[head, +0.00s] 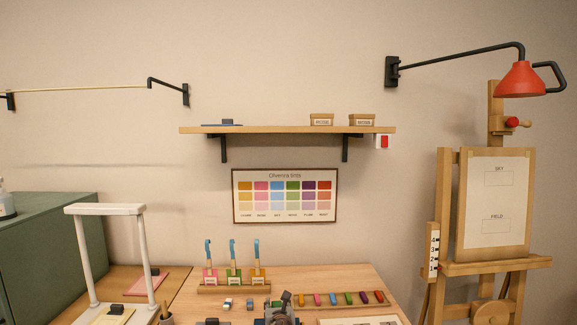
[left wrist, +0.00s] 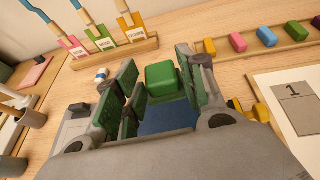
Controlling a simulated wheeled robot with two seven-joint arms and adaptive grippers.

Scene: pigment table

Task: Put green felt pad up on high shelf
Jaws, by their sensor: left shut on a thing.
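The green felt pad (left wrist: 163,80) shows as a bright green block between the fingers of my left gripper (left wrist: 165,82) in the left wrist view. The fingers stand on either side of it and are shut on it. A blue surface (left wrist: 168,118) shows just below the block. In the head view my left gripper (head: 281,309) is at the bottom edge, low over the table, and the pad cannot be made out there. The high wooden shelf (head: 270,129) is on the wall above. My right gripper is not in view.
The shelf holds a blue mat (head: 235,125) with a dark block at left and two small boxes (head: 321,119) at right; its middle is clear. Brushes in a rack (head: 234,289) and a row of coloured blocks (left wrist: 237,42) stand near the gripper. A red lamp (head: 520,79) hangs right.

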